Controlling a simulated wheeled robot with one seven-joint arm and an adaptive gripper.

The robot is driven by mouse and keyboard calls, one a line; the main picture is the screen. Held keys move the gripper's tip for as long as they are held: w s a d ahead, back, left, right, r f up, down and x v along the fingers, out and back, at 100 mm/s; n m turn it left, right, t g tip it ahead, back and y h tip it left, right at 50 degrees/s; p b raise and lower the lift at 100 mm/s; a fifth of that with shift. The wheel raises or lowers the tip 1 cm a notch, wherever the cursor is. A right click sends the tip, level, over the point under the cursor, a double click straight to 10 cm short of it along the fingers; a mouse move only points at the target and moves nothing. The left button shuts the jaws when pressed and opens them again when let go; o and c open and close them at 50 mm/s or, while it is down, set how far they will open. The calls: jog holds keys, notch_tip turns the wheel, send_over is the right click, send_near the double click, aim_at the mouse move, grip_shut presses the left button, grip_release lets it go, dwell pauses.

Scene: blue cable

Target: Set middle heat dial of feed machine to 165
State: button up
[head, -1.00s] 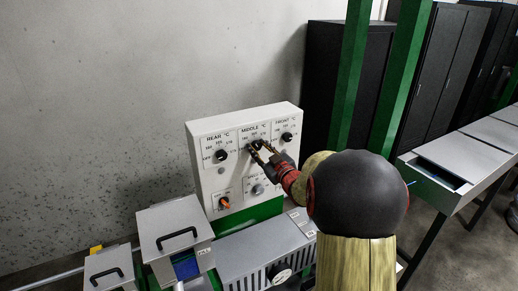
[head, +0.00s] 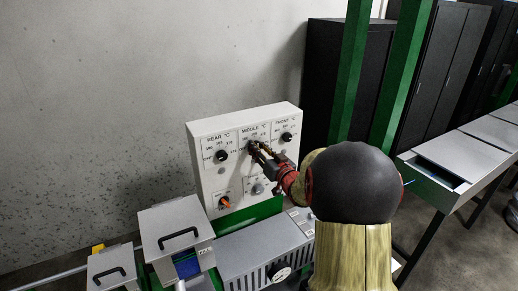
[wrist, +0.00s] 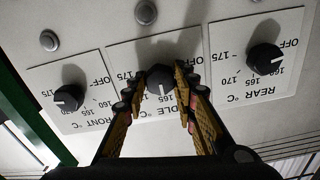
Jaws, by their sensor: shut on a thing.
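The feed machine's white control panel (head: 206,182) carries three black heat dials in a row. The middle dial (wrist: 160,80) sits between my gripper's fingertips in the wrist view, which shows the panel upside down. My gripper (head: 254,146) is shut on this dial, one finger at each side. The dial's white pointer mark points down in the wrist view, towards the 165 print. Exact alignment is hard to tell, as the fingers cover part of the scale. In the head view my gripper hides part of the middle label.
The rear dial (head: 221,156) and the front dial (head: 286,137) flank the middle one. Below are an orange switch (head: 225,202) and a grey knob (head: 258,188). Grey lidded boxes (head: 175,228) stand in front at the left. Green posts (head: 350,75) rise behind my arm.

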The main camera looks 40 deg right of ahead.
jog(key=shift+f, duration=0.1)
jog(key=o, duration=1.2)
jog(key=shift+c, duration=0.2)
jog(key=v, duration=1.2)
